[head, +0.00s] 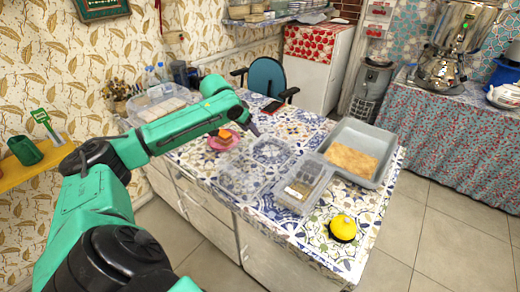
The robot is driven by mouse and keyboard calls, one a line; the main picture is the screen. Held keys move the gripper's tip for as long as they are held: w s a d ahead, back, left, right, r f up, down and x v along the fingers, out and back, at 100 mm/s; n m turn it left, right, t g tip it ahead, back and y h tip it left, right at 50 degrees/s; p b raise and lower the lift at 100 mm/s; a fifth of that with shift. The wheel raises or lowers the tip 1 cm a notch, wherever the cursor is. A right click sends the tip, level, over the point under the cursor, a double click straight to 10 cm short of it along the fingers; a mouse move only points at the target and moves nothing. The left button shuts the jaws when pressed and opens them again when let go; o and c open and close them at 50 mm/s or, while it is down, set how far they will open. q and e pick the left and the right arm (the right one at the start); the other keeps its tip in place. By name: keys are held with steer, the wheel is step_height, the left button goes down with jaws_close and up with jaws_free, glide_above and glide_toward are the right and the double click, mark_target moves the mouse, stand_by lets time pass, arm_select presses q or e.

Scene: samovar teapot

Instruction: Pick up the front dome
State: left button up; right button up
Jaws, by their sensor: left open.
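A yellow dome (343,227) with a small knob on top and a dark base stands at the front right corner of the tiled-pattern table (318,232). My left arm reaches in from the left over the table's back left part. My left gripper (253,130) is open, with no object seen in it, and points down to the right. It is well behind and to the left of the yellow dome, clear of it. My right gripper is not in view.
A clear container (243,178) and a compartment tray (301,187) lie mid-table. A grey bin (372,137) with tan contents stands at the right. A pink plate (222,140) with an orange item is below my left forearm. A blue chair (266,77) stands behind.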

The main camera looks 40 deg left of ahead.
mark_target(259, 140)
arm_select(q)
steer(key=x, duration=0.4)
steer(key=shift+w+r, duration=0.1)
steer(key=shift+r, duration=0.05)
steer(key=p+x, duration=0.1)
steer(key=x, duration=0.4)
steer(key=shift+w+a+p, duration=0.1)
steer(key=shift+a+p, duration=0.1)
steer(key=shift+p, duration=0.2)
steer(key=shift+w+f, duration=0.1)
steer(key=shift+f, duration=0.3)
steer(key=shift+c, duration=0.6)
jaws_close()
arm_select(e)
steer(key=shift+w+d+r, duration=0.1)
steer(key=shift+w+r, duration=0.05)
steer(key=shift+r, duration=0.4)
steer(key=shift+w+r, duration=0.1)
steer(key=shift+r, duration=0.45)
